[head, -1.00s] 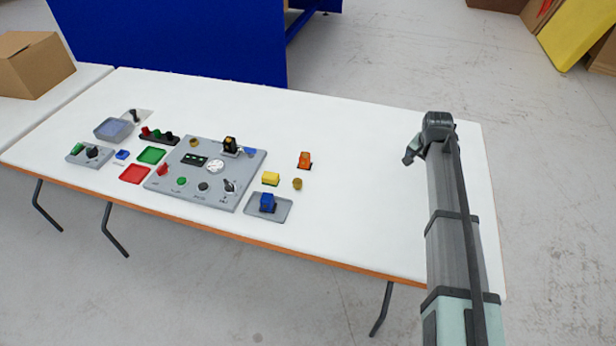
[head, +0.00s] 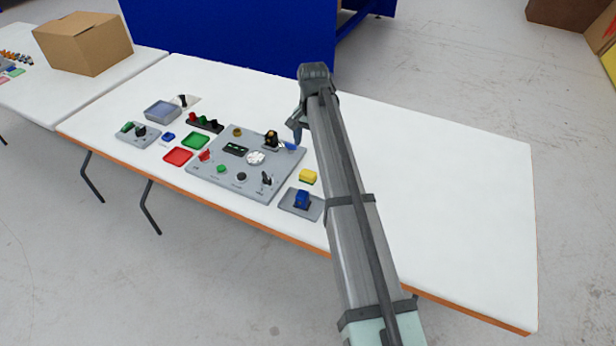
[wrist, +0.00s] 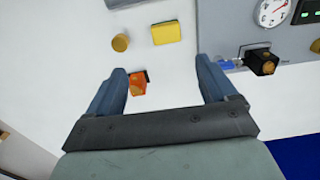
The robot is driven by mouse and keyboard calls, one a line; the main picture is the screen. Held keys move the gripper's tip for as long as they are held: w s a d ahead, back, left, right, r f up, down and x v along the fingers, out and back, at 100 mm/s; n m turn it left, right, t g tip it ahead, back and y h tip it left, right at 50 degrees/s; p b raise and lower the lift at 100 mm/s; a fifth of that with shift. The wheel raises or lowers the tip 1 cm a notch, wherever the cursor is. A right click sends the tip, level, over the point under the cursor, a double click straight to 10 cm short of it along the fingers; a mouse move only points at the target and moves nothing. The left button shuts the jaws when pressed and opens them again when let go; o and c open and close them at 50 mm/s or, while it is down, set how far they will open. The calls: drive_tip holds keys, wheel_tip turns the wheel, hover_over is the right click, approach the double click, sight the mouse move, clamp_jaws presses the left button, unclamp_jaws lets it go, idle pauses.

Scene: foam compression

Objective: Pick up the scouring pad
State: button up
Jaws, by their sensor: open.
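The scouring pad, seen as a yellow block (head: 308,177), lies on the white table just right of the grey control panel. It also shows in the wrist view (wrist: 167,33), at the top centre, beyond my fingertips. My gripper (wrist: 161,72) is open and empty above the table, with its two fingers wide apart. In the head view my gripper (head: 298,128) is at the panel's right edge, behind the pad. The pad is apart from both fingers.
An orange part (wrist: 138,84) stands beside my left finger in the wrist view. A brass cylinder (wrist: 121,43) lies left of the pad. The grey panel (head: 220,180) and a tray with a blue block (head: 302,199) are close by. The table's right side is clear.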

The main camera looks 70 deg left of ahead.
hover_over(308, 173)
drive_tip(key=f, duration=0.8)
drive_tip(key=shift+w+d+f, duration=0.1)
drive_tip(key=shift+d+f, duration=0.05)
drive_tip(key=shift+d, duration=0.1)
drive_tip(key=shift+a+f, duration=0.15)
drive_tip(key=shift+f, duration=1.2)
drive_tip(key=shift+a+f, duration=0.1)
drive_tip(key=shift+f, duration=1.25)
drive_tip(key=shift+c, duration=0.2)
drive_tip(key=c, duration=1)
drive_tip(key=shift+r, duration=0.1)
drive_tip(key=shift+r, duration=0.1)
